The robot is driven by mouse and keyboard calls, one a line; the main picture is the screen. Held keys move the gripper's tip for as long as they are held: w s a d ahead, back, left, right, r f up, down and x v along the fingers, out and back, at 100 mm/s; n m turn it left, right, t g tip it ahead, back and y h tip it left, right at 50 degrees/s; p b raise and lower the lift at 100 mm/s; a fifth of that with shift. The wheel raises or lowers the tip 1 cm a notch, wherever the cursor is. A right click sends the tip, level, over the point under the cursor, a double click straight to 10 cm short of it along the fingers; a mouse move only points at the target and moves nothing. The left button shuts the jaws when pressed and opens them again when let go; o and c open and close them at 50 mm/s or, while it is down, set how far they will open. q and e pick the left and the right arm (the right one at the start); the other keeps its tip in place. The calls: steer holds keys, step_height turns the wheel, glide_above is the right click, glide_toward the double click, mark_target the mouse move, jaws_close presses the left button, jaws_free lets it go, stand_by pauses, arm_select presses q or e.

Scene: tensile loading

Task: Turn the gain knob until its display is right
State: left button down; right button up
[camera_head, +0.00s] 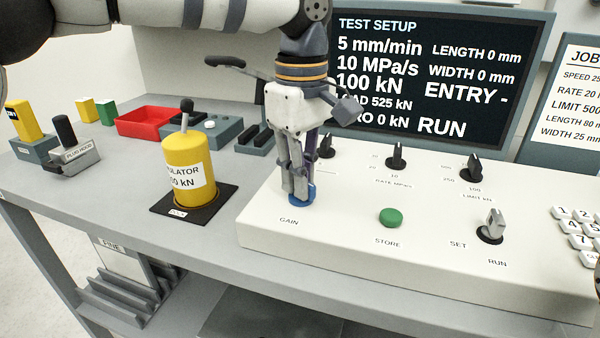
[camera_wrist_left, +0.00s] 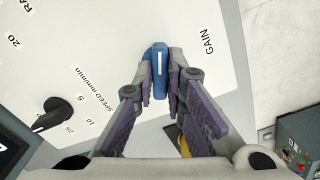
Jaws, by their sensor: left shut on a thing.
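The blue gain knob (camera_head: 306,198) sits on the white control panel (camera_head: 345,245), behind the GAIN label. My left gripper (camera_head: 298,190) points down over it with its fingers shut on it. In the left wrist view the knob (camera_wrist_left: 160,70) has a white pointer line and lies between the two purple-padded fingers. The display screen (camera_head: 425,80) behind the panel reads TEST SETUP, 5 mm/min, 10 MPa/s, 100 kN, a partly hidden load line ending in 525 kN, a zero line of 0 kN, ENTRY - and RUN.
Black knobs (camera_head: 397,157), a green STORE button (camera_head: 391,217), a SET/RUN switch (camera_head: 491,226) and a keypad (camera_head: 580,228) are on the panel. A yellow cylinder (camera_head: 188,165) stands left of it. A red tray (camera_head: 150,121) is farther left. A job sheet (camera_head: 572,90) is at right.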

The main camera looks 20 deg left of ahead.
arm_select(q)
steer(key=n, duration=0.3)
steer(key=shift+n+p, duration=0.3)
steer(key=shift+p, duration=0.1)
steer(key=shift+n, duration=1.2)
steer(key=c, duration=1.6)
jaws_free()
steer(key=shift+c, duration=0.2)
step_height(320, 180, up, 12)
